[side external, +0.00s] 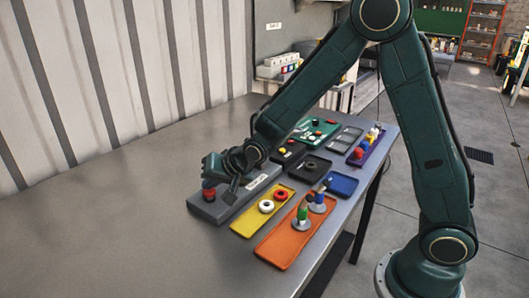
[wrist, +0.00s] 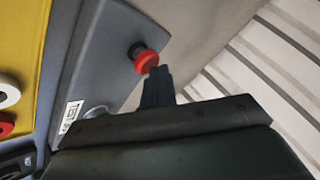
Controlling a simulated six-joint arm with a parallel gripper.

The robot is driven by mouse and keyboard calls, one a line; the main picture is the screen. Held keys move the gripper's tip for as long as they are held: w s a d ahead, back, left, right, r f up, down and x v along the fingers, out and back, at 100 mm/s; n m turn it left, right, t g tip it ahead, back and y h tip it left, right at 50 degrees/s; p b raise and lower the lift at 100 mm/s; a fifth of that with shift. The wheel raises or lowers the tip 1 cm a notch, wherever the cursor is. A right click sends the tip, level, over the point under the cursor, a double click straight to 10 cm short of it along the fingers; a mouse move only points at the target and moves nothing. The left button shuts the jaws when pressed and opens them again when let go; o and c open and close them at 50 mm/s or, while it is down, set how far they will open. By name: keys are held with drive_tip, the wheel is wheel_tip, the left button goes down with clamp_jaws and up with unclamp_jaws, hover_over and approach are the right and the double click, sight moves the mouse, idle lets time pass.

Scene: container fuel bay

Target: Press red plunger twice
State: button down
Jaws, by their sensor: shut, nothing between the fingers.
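The red plunger (wrist: 146,61) has a red cap on a black stem and stands on a grey panel (wrist: 104,45) in the wrist view. In the side external view the red plunger (side external: 209,193) shows at the left end of the grey panel (side external: 235,200), partly hidden under my gripper. My gripper (wrist: 158,72) is shut and empty, with its fingertips at the edge of the red cap. In the side external view my gripper (side external: 213,180) is just above the plunger. I cannot tell whether the fingertips touch the cap.
A yellow tray (side external: 243,227) with a white ring (side external: 266,206) and a red ring (side external: 281,195) lies beside the panel. An orange tray (side external: 275,250) with upright pieces is nearer the front. The table's left part (side external: 90,230) is bare. A corrugated wall (side external: 110,60) stands behind.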

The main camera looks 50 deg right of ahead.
sight(212, 191)
drive_tip(key=shift+f, duration=0.5)
idle(0.7)
drive_tip(key=shift+r, duration=1.8)
drive_tip(key=shift+r, duration=2.5)
idle(0.7)
wheel_tip(212, 191, up, 4)
drive_tip(key=shift+f, duration=0.1)
drive_tip(key=shift+f, duration=0.15)
idle(0.4)
